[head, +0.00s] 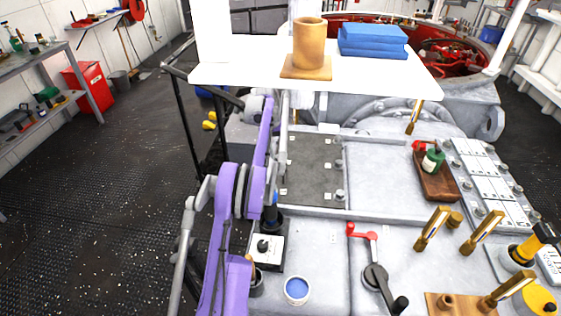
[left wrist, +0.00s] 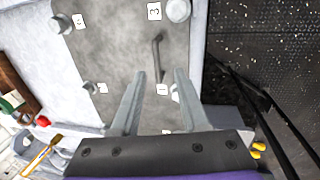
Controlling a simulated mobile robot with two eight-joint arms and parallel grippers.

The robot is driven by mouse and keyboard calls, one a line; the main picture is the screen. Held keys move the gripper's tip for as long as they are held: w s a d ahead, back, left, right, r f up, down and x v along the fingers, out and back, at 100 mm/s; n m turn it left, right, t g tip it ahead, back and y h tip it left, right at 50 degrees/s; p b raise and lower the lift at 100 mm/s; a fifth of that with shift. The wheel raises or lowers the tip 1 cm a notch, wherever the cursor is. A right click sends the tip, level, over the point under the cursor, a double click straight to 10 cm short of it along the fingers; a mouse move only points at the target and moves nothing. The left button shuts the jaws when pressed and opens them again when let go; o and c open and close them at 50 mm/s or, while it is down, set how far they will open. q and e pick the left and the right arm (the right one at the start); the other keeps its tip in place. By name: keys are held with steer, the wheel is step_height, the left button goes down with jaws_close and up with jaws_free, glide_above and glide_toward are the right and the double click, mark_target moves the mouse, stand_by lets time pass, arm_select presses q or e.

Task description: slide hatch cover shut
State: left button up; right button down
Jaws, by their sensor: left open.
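The hatch cover looks to be the flat dark grey plate (head: 312,172) on the light grey deck in the head view. In the left wrist view the plate (left wrist: 118,45) carries a dark bar handle (left wrist: 157,55), with bolts and small numbered labels around it. My left gripper (left wrist: 159,72) is open, its two fingers apart on either side of the handle's near end. I cannot tell whether they touch it. In the head view the left gripper (head: 284,118) is seen edge-on at the plate's left edge, beside my purple arm. My right gripper is not in view.
A wooden tray with a green bottle (head: 433,160), brass levers (head: 432,228), a red-handled crank (head: 372,262) and a blue-filled cup (head: 296,290) occupy the deck.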

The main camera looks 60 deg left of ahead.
arm_select(q)
steer(key=r, duration=0.4)
steer(key=shift+s+a, duration=0.3)
steer(key=shift+s, duration=0.05)
